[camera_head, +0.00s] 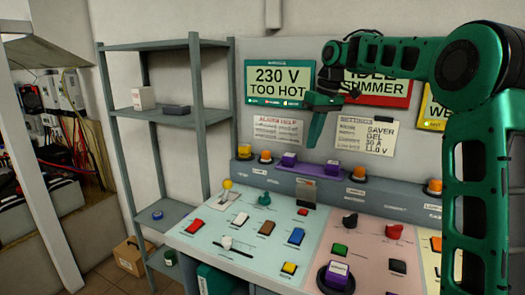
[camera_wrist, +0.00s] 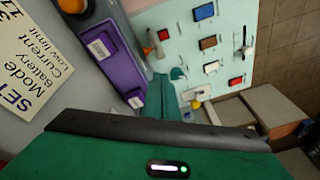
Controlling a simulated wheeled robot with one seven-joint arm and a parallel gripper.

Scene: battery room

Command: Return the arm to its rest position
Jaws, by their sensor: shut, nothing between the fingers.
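My green arm (camera_head: 465,120) is raised at the right of the head view, bent at the elbow, with its forearm reaching left across the wall displays. My gripper (camera_head: 313,142) hangs fingers down in front of the back panel, above the purple labelled blocks (camera_head: 290,159). It is shut and empty, apart from the console buttons. In the wrist view the green fingers (camera_wrist: 160,82) point toward the console (camera_wrist: 180,55), which appears turned sideways. The arm partly hides the red-framed display (camera_head: 395,98).
A "230 V TOO HOT" display (camera_head: 278,80) and a settings sheet (camera_head: 365,135) are on the wall. A grey shelf (camera_head: 150,110) stands left.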

